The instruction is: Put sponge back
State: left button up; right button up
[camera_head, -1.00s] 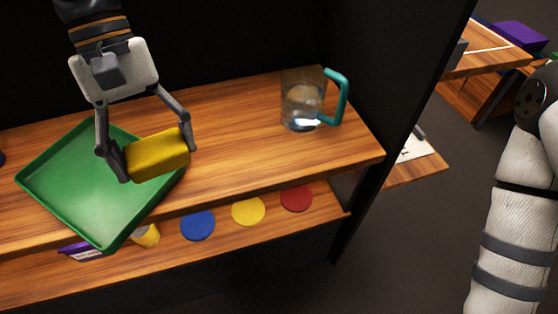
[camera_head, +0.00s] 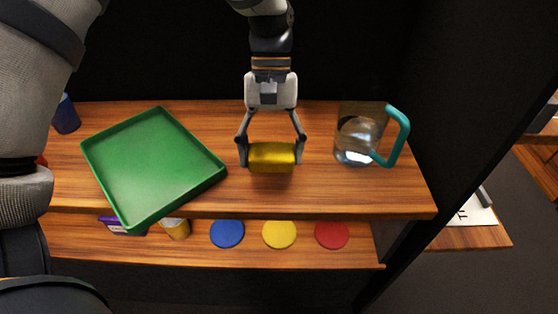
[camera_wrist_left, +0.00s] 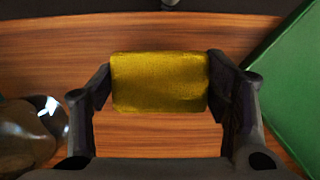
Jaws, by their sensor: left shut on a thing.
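A yellow sponge (camera_head: 272,157) is between the fingers of my left gripper (camera_head: 271,150), over the wooden upper shelf. The left gripper is shut on it, one finger at each short end. In the left wrist view the sponge (camera_wrist_left: 160,82) sits between both fingertips, with wood behind it. Whether it touches the shelf I cannot tell. A green tray (camera_head: 152,165) lies on the shelf to the left of the sponge, apart from it. My right gripper is not in view.
A clear pitcher with a teal handle (camera_head: 397,135) stands to the right of the sponge. A blue cup (camera_head: 66,115) is at the far left. The lower shelf holds blue (camera_head: 227,233), yellow (camera_head: 279,234) and red (camera_head: 332,235) discs. A dark wall bounds the shelf on the right.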

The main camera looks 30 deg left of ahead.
aim_at(274, 164)
pick_arm(q)
jog(key=shift+w+f, duration=0.2)
jog(key=shift+f, duration=0.75)
jog(key=shift+w+f, duration=0.2)
jog(key=shift+f, duration=0.7)
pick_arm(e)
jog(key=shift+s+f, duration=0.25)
pick_arm(q)
jog(key=shift+f, duration=0.1)
jog(key=o, duration=1.1)
jog(key=b+v, duration=0.1)
jog(key=v, duration=1.1)
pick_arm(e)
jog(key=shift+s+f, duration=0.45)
